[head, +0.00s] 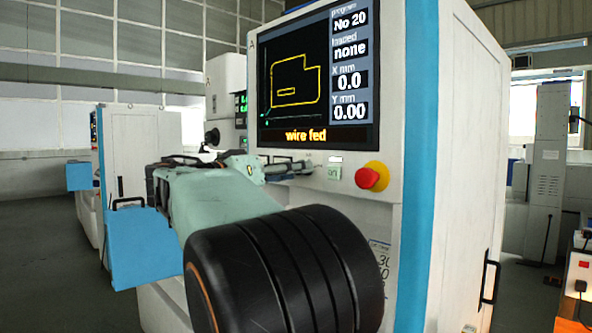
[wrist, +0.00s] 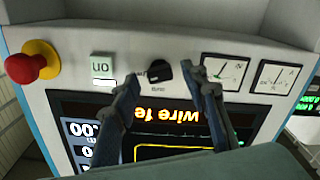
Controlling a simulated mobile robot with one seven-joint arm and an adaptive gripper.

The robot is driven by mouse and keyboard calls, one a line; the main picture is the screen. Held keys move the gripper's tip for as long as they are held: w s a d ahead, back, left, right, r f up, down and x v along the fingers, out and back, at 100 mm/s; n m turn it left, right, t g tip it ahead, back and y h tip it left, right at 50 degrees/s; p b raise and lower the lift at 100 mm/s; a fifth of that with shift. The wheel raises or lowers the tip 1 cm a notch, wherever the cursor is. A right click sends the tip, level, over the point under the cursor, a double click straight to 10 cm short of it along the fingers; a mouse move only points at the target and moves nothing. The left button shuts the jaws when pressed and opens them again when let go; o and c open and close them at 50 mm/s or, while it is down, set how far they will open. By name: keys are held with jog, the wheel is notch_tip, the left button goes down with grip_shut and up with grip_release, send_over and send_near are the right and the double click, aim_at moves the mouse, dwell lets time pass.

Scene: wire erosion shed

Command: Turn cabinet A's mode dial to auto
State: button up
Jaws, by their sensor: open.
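The cabinet (head: 385,215) fills the middle of the head view, with its screen (head: 285,85) reading "wire fed". Its black mode dial (wrist: 159,71) shows on the panel strip in the wrist view, which is upside down. A small label (wrist: 158,89) sits beside the dial, too small to read surely. The dial's pointer direction is unclear. My gripper (wrist: 166,76) is open, its two fingers on either side of the dial with gaps to it. I cannot tell how far their tips are from the panel. In the head view my gripper (head: 285,169) hides the dial.
A lit "on" button (wrist: 102,67) and a red emergency stop (wrist: 30,65) on a yellow base lie to one side of the dial. Two gauges (wrist: 226,70) (wrist: 274,78) lie on the other. Another cabinet (head: 135,150) stands at the left, with open floor before it.

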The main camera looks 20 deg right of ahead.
jog(key=shift+x, duration=0.8)
jog(key=shift+c, duration=0.7)
grip_shut()
jog(key=shift+n, duration=0.3)
jog(key=shift+n+p, duration=2.1)
jog(key=shift+n, duration=4.6)
